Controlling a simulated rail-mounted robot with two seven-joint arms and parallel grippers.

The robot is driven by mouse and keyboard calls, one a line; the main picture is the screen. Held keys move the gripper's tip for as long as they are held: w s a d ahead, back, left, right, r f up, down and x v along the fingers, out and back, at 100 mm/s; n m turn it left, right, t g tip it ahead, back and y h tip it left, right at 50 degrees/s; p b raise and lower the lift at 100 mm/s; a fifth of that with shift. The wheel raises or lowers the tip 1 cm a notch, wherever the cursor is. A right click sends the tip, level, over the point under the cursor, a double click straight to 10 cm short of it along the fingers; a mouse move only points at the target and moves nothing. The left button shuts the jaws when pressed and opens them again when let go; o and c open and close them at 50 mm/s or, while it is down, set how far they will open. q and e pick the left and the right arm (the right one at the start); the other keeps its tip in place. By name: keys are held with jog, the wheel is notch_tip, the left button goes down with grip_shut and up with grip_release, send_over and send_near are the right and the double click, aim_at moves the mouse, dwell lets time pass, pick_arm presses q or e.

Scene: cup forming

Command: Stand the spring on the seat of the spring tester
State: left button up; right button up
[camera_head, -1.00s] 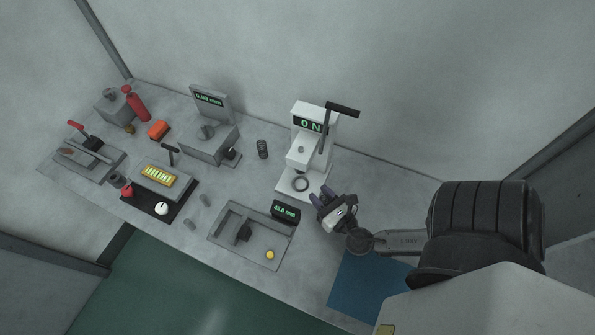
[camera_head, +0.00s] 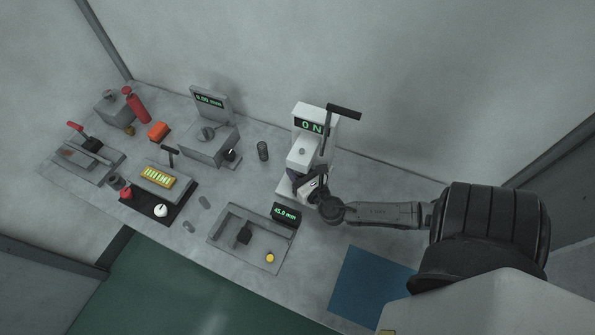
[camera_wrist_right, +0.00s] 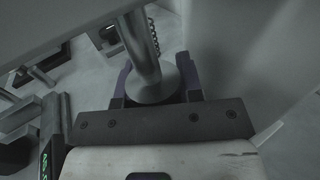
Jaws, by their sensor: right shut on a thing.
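The spring tester (camera_head: 313,138) is a white press with a dark side lever and a display. A dark coil spring (camera_head: 262,150) stands upright on the bench to its left. A coil also shows beyond the plunger in the right wrist view (camera_wrist_right: 154,36). My right gripper (camera_head: 298,184) is in the tester's gap, over the seat. In the right wrist view its fingers (camera_wrist_right: 155,82) flank the round plunger foot (camera_wrist_right: 157,87). The seat is mostly hidden. My left gripper is out of view.
A grey tray (camera_head: 217,238) with a display and yellow button lies in front of the tester. A blue mat (camera_head: 365,285) lies to the right.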

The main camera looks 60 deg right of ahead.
jog(key=shift+s+a+f, duration=0.1)
jog(key=shift+f, duration=0.35)
jog(key=o, duration=0.9)
jog(key=shift+r, duration=0.3)
jog(key=shift+s+a+f, duration=0.15)
jog(key=shift+s, duration=0.15)
jog(key=v, duration=1.1)
jog(key=shift+s, duration=0.15)
